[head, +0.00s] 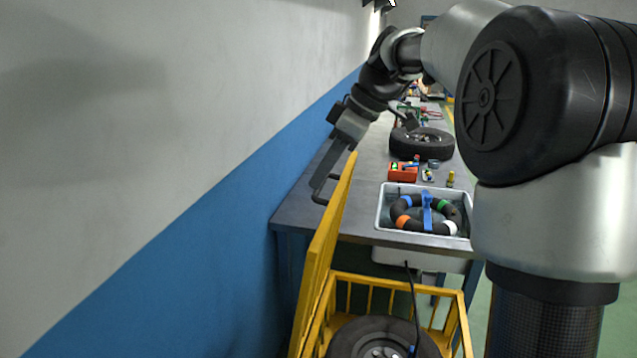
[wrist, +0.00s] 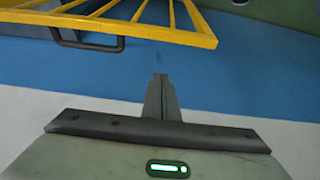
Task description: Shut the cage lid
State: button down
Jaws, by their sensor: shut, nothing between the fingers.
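The yellow cage (head: 366,286) stands at the bottom of the head view with a tyre inside. Its yellow barred lid (head: 325,252) is open, standing up on the cage's left side and leaning slightly. A dark handle (head: 319,198) sticks out from the lid's left face; the wrist view also shows the handle (wrist: 92,47) on the lid (wrist: 150,32). My gripper (head: 323,178) is on the wall side of the lid, near its top edge and the handle. In the wrist view its fingers (wrist: 160,77) are together and empty, apart from the handle in the picture.
The blue and white wall (head: 180,220) is close on the left. A grey workbench (head: 300,212) is behind the cage, bearing a white basin (head: 383,218) with a banded black ring, a red box (head: 402,173) and a tyre (head: 422,144). A black cable (head: 412,290) hangs into the cage.

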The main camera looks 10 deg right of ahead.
jog(key=x, duration=0.9)
jog(key=shift+s+d+f+p, duration=0.1)
jog(key=shift+s+d+p, duration=0.25)
jog(key=shift+d, duration=0.65)
jog(key=shift+s+d+f+p, duration=0.1)
jog(key=shift+s+d, duration=0.4)
jog(key=shift+d, duration=0.5)
